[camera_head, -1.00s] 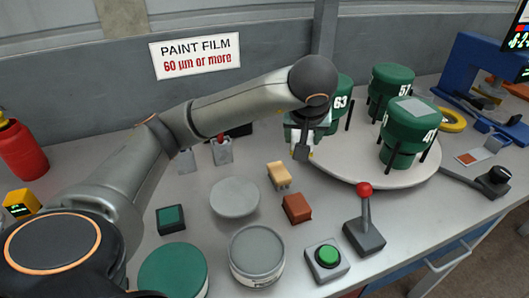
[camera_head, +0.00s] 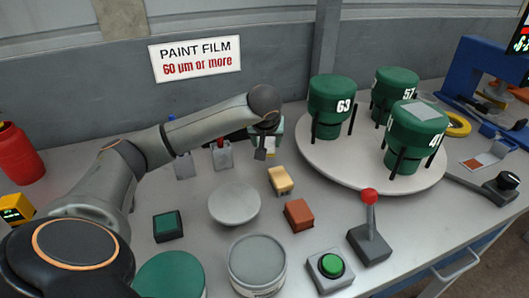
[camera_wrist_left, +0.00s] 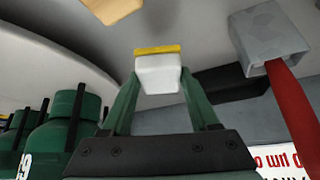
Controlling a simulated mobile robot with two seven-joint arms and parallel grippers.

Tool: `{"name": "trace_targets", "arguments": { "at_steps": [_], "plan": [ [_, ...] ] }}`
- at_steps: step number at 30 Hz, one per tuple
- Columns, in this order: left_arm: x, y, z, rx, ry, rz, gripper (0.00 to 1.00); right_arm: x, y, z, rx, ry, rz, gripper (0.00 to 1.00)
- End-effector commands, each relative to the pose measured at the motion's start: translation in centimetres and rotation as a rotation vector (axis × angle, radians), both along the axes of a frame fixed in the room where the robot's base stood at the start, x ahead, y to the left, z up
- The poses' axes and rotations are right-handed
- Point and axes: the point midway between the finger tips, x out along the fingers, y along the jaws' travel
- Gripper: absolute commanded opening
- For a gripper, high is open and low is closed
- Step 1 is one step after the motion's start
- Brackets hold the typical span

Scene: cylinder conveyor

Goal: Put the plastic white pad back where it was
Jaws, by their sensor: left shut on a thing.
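My left gripper (camera_head: 268,145) is above the back of the table, left of the round turntable. In the left wrist view its green fingers (camera_wrist_left: 160,88) are shut on the white pad (camera_wrist_left: 158,72), a small white block with a yellow strip along its edge. The pad shows only as a small pale patch in the head view, partly hidden by the gripper. Green cylinders marked 63 (camera_head: 331,106), 57 (camera_head: 394,90) and a third (camera_head: 418,130) with a grey square on top stand on the turntable (camera_head: 345,170). My right gripper is not in view.
Two grey holders (camera_head: 184,166) stand left of the gripper, one with a red handle (camera_wrist_left: 284,100). A yellow block (camera_head: 281,180), a brown block (camera_head: 299,214), a grey disc (camera_head: 234,203) and a red-knobbed lever (camera_head: 369,230) are nearer. A dark object lies behind the holders.

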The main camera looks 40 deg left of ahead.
Motion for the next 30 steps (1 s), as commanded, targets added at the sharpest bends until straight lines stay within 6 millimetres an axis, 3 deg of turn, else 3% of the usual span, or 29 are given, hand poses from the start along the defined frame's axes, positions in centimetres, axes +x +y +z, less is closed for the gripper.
{"name": "trace_targets", "arguments": {
  "at_steps": [5,10,23,24,30],
  "plan": [
    [0.2,1.2,-1.5,0.0,0.002,0.002,0.0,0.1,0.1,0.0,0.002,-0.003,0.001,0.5],
    [0.2,0.9,-3.9,-0.002,0.003,-0.001,0.0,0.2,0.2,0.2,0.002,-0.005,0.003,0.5],
    [0.3,0.9,-4.6,0.0,-0.001,-0.001,0.0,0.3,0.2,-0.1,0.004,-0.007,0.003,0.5],
    [0.3,0.9,-4.6,0.0,-0.001,-0.001,0.63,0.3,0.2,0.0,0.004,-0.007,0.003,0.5],
    [0.3,0.9,-4.5,-0.001,-0.001,-0.001,0.86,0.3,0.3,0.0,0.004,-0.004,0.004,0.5]
  ]
}}
